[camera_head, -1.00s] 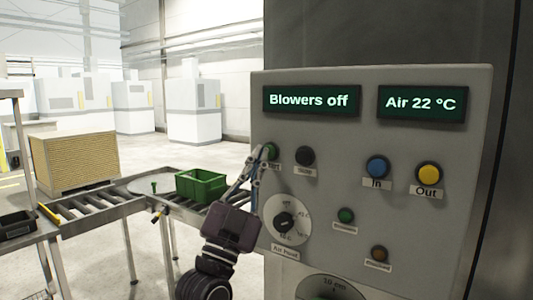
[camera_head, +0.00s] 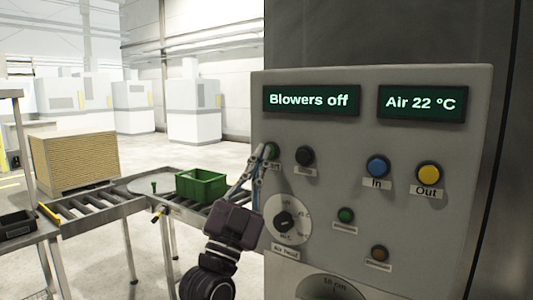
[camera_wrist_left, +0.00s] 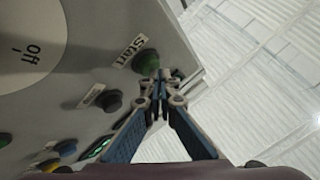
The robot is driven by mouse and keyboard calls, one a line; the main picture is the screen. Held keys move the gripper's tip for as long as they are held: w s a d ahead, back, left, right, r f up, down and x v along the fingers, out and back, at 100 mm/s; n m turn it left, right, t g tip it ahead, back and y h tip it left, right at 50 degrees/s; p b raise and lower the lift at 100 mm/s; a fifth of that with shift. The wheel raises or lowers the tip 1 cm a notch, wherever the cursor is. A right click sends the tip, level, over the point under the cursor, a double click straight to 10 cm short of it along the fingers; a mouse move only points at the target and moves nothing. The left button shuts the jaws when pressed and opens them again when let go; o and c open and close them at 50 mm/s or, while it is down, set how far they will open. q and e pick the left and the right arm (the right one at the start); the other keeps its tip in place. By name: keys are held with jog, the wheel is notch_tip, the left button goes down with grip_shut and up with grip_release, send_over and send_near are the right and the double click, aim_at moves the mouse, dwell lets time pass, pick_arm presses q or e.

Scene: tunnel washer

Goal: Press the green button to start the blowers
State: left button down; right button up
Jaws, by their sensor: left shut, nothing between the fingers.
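The green start button (camera_head: 271,151) is at the upper left of the grey control panel (camera_head: 400,150). It also shows in the left wrist view (camera_wrist_left: 146,62), beside its "Start" label. My left gripper (camera_head: 262,150) is shut and empty, with its fingertips at the button and partly covering it and its label in the head view. In the left wrist view the fingertips (camera_wrist_left: 162,74) are just beside the button; I cannot tell whether they touch it. The panel display (camera_head: 311,101) reads "Blowers off". My right gripper is not in view.
A black button (camera_head: 305,156) sits just right of the start button. Blue (camera_head: 377,167) and yellow (camera_head: 428,173) buttons are farther right. A dial (camera_head: 285,222) is below. A roller conveyor (camera_head: 100,207) with a green crate (camera_head: 201,184) stands left of the panel.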

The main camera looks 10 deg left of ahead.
pick_arm(q)
jog(key=shift+w+d, duration=0.1)
jog(key=shift+w, duration=0.1)
jog(key=shift+s, duration=0.15)
dwell(0.4)
jog(key=shift+s+a, duration=0.35)
jog(key=shift+s, duration=0.4)
jog(key=s, duration=0.1)
jog(key=s+a, duration=0.1)
jog(key=s, duration=0.1)
jog(key=s+p, duration=0.1)
jog(key=shift+s+a, duration=0.35)
jog(key=shift+f, duration=0.1)
